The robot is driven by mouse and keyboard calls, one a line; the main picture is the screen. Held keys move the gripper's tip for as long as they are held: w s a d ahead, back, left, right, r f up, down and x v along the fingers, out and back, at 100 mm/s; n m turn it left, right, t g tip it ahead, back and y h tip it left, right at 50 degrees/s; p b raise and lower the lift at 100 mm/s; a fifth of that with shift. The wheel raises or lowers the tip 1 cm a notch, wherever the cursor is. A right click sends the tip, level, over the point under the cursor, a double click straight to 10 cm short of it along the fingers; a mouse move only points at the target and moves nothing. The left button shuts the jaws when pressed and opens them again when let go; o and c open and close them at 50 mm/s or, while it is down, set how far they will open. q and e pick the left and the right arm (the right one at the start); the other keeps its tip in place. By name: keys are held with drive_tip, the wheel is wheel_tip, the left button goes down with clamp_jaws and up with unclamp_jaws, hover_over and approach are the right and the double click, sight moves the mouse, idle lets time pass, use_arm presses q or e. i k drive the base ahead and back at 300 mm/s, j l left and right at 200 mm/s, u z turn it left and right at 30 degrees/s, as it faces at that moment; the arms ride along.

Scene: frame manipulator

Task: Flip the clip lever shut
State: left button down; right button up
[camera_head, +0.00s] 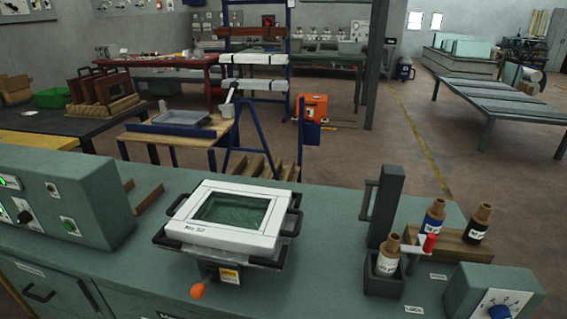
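A white square frame (230,229) with a dark green window (231,209) sits on a black holder with side handles, on the green bench. A dark clip block with a yellow-and-white label (229,275) is at its front edge. A short lever with an orange knob (197,291) sticks out low and toward me at the front left of this block. I take this to be the clip lever; how its joint sits is too small to tell. Neither of my grippers is in view.
A grey-green control box (66,197) stands at the left of the bench. At the right are a dark upright post (385,207), brown-capped bottles (433,217), a red-tipped part (430,242) and a box with a blue knob (494,293). Bench surface (325,255) between is clear.

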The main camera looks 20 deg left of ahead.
sight(197, 291)
drive_tip(key=k+u, duration=0.1)
drive_tip(key=u, duration=1)
